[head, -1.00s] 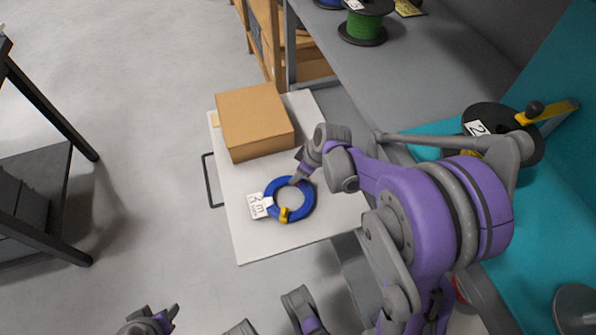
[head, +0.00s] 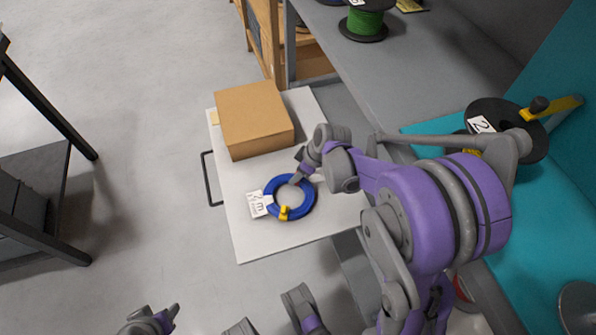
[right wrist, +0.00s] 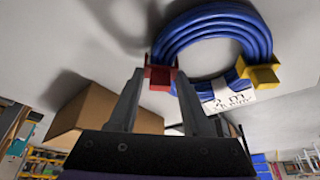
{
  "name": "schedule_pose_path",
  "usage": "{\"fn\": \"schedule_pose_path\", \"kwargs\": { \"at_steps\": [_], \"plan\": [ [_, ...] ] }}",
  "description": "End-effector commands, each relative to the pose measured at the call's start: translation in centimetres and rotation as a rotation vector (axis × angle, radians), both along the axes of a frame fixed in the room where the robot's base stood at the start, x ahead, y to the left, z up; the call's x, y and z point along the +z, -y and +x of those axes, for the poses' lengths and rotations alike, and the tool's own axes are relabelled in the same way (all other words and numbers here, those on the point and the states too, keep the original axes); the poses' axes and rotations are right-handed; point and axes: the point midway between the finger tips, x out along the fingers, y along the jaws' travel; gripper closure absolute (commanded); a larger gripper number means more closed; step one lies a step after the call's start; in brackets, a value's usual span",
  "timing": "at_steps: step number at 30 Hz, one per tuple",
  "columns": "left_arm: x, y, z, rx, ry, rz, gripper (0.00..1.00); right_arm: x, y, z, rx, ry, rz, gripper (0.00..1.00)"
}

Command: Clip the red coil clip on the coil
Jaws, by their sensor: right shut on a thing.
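The blue cable coil (head: 271,208) lies on the white board of a cart. A yellow clip (head: 285,213) and a white paper tag (head: 259,205) are on it. My right gripper (head: 295,180) reaches down to the coil's upper edge. In the right wrist view, my right gripper (right wrist: 163,88) is shut on the red coil clip (right wrist: 160,78), which sits at the edge of the blue coil (right wrist: 212,25). Whether the clip is fully around the cable I cannot tell. My left gripper (head: 160,316) is low in the head view, far from the coil; its opening is unclear.
A cardboard box (head: 254,118) stands on the white board (head: 255,247) behind the coil. A grey bench (head: 435,75) at the right holds a green cable spool (head: 365,22). A black spool (head: 512,115) lies on the teal surface. Floor at the left is open.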

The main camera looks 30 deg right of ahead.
Motion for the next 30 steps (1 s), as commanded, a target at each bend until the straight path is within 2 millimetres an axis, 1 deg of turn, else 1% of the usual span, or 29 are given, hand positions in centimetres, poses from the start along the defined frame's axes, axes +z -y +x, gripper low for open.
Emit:
{"fn": "schedule_pose_path", "kwargs": {
  "at_steps": [6, 27, 28, 30],
  "plan": [
    [-0.37, 0.0, 0.02, 0.0, -0.001, 0.0, 0.5, -0.51, 0.01, 0.0, 0.0, 0.0, 0.0, 1.0],
    [-0.54, 0.0, 0.04, 0.0, -0.002, 0.0, 0.5, -0.87, -0.01, -0.1, 0.001, -0.003, -0.001, 1.0],
    [-0.51, 0.0, 0.04, 0.0, -0.002, 0.0, 0.5, -0.85, -0.01, -0.1, 0.001, -0.003, -0.001, 0.45],
    [-0.5, 0.0, 0.04, 0.0, -0.002, 0.0, 0.5, -0.82, -0.01, -0.09, 0.001, -0.003, -0.001, 0.33]
  ]
}}
